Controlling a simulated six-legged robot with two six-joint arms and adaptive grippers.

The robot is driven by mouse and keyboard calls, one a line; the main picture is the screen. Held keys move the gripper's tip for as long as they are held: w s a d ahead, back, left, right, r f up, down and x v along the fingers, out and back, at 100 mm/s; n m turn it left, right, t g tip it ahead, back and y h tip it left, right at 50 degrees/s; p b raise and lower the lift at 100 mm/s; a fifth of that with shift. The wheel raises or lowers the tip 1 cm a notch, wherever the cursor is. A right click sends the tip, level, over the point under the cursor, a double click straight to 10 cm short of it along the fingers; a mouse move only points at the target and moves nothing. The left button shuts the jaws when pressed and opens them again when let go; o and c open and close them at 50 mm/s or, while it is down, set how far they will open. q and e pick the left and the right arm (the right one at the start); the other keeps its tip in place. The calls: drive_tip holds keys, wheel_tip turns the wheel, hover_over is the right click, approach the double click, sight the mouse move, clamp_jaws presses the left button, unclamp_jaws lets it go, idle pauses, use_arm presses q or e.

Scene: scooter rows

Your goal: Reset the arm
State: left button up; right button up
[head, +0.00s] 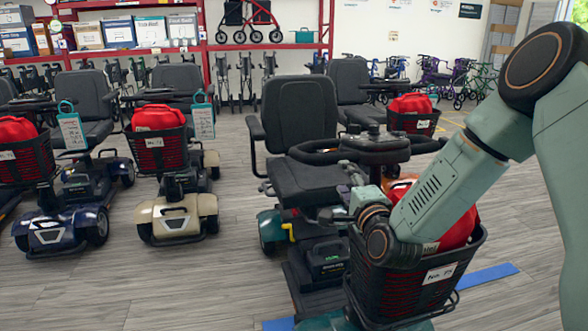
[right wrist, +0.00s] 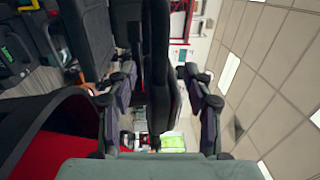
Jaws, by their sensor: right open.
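My right arm (head: 455,185) comes in from the right and reaches down over the basket of the nearest scooter. My right gripper (head: 345,203) is beside that scooter's handlebar (head: 375,148), in front of the black seat (head: 305,185). In the right wrist view its two fingers (right wrist: 160,105) are spread apart, with a dark upright shape (right wrist: 156,60) between them in the picture. I cannot tell how far off that shape is; no grip on it shows. My forearm hides part of the basket and its red bag (head: 463,230). My left gripper is not in view.
The near scooter's black basket (head: 440,282) is close under my right wrist. A cream scooter (head: 178,215) and a blue scooter (head: 68,228) stand to the left, with open wood floor (head: 225,270) between. Red shelving (head: 240,46) and walkers line the back.

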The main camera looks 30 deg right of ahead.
drive_tip(key=s+a+f+n+g+y+p, duration=0.15)
drive_tip(key=s+a+f+n+g, duration=0.35)
drive_tip(key=f, duration=0.5)
drive_tip(key=s+a+f+n+g+y+p, duration=0.1)
drive_tip(key=s+a+f+n+g+y, duration=0.2)
drive_tip(key=s+a+f+n, duration=0.55)
drive_tip(key=s+a+f+n+g+p, duration=0.1)
drive_tip(key=s+f+n+g, duration=0.2)
drive_tip(key=s, duration=1)
drive_tip(key=s+a+f+n+g, duration=0.2)
drive_tip(key=s+f+g, duration=0.5)
drive_tip(key=s, duration=0.6)
drive_tip(key=shift+s+a+f+n+p, duration=0.2)
drive_tip(key=shift+n+p, duration=0.2)
drive_tip(key=shift+n, duration=0.35)
drive_tip(key=shift+w, duration=0.1)
drive_tip(key=shift+c, duration=1.4)
